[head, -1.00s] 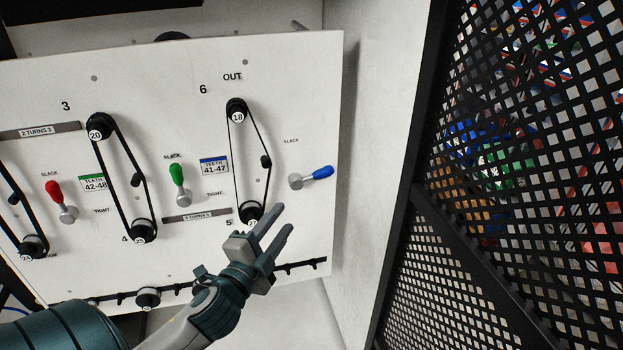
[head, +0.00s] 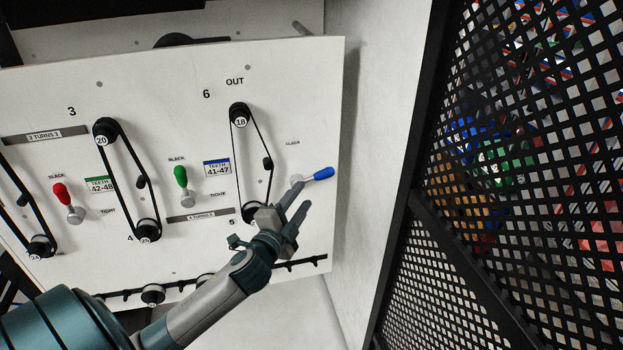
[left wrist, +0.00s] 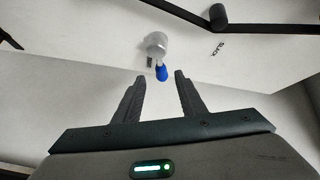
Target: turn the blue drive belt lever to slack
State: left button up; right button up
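The blue drive belt lever (head: 321,173) is on the right of the white panel. Its blue grip points right and slightly up from a silver pivot, which my finger partly covers in the head view. A SLACK label (head: 293,143) is above the pivot; no TIGHT label shows beside this lever. My left gripper (head: 302,196) is open, just below the lever. In the left wrist view, the blue grip (left wrist: 161,73) appears between the fingertips (left wrist: 158,76), just ahead of them; no contact is evident. My right gripper is out of view.
The green lever (head: 181,178) and red lever (head: 61,194) stand to the left, both pointing up. A belt on black pulleys (head: 240,116) runs close left of the blue lever. A black mesh screen (head: 520,150) stands to the right past a white side wall (head: 375,120).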

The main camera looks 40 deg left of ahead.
aim_at(314, 181)
pick_arm(q)
jog(key=p+x, duration=0.2)
jog(key=x, duration=0.5)
jog(key=shift+w, duration=0.2)
jog(key=shift+c, duration=0.2)
grip_shut()
